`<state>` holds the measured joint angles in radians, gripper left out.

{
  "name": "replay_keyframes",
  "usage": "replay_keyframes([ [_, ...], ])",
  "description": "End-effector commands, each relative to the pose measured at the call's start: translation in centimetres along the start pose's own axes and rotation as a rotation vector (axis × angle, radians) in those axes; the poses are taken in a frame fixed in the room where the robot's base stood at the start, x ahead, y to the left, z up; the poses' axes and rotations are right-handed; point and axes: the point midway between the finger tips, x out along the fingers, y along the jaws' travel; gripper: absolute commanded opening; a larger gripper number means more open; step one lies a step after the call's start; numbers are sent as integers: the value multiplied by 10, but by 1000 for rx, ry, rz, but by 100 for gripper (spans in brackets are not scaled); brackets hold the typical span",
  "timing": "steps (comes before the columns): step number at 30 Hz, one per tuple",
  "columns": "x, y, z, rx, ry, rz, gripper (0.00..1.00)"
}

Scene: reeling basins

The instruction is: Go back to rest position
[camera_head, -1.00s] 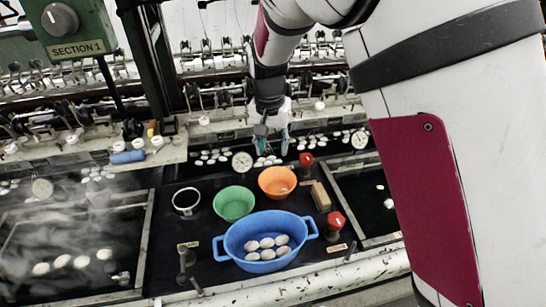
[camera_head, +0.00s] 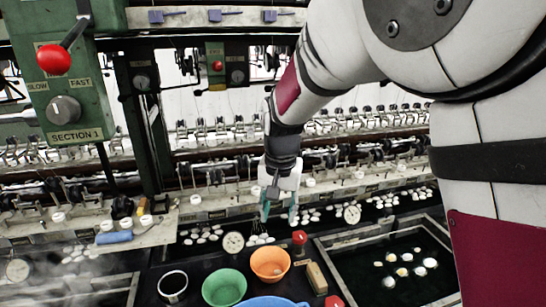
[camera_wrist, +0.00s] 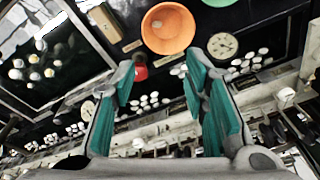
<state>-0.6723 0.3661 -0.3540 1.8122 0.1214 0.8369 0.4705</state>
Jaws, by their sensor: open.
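My gripper (camera_head: 279,212) hangs in the middle of the head view, above the far edge of the black worktop and behind the orange bowl (camera_head: 270,264). Its teal-padded fingers are spread with nothing between them; they also show in the wrist view (camera_wrist: 167,100). The orange bowl also shows at the top of the wrist view (camera_wrist: 168,28), beyond the fingertips and apart from them. My arm comes down from the upper right of the head view.
A green bowl (camera_head: 224,288), a blue basin (camera_head: 272,302) cut off by the frame, a black-and-white cup (camera_head: 173,286) and red knobs (camera_head: 299,237) stand on the worktop. A dark basin (camera_head: 398,262) with several cocoons lies right. The reeling machine (camera_head: 220,150) spans the back.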

Motion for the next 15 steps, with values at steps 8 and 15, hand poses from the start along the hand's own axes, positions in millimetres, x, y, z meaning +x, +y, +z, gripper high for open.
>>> replay_keyframes([
  [8, -84, 85, 36, -28, 41, -95, 41],
  [15, -131, 147, 88, -83, 120, -123, 41],
])
